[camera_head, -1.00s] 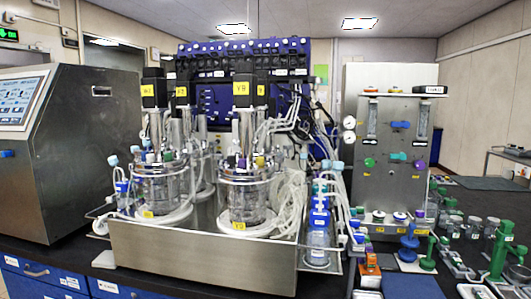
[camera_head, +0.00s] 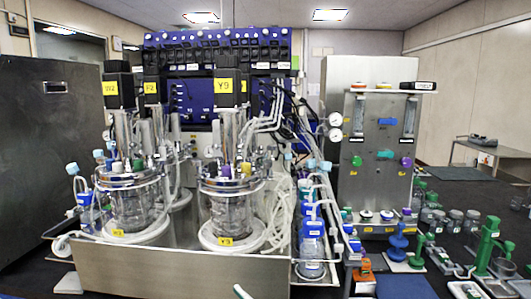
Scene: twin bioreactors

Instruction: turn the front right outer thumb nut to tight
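Twin glass bioreactors stand in a steel tray (camera_head: 170,270). The front right vessel (camera_head: 228,212) carries a tall steel column with a black motor block labelled Y9 (camera_head: 224,90), and a Y3 label at its foot. Its metal head plate (camera_head: 230,184) has small coloured caps and fittings around the rim. The thumb nuts are too small to tell apart, and I cannot see how tight any is. The front left vessel (camera_head: 131,210) stands beside it. Neither gripper can be made out.
A small pale shape (camera_head: 241,291) shows at the bottom edge; I cannot tell what it is. Blue-capped bottles (camera_head: 312,248) and loose tubing stand right of the vessels. A steel panel with valves (camera_head: 378,150) stands farther right. Green stands and jars crowd the right bench.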

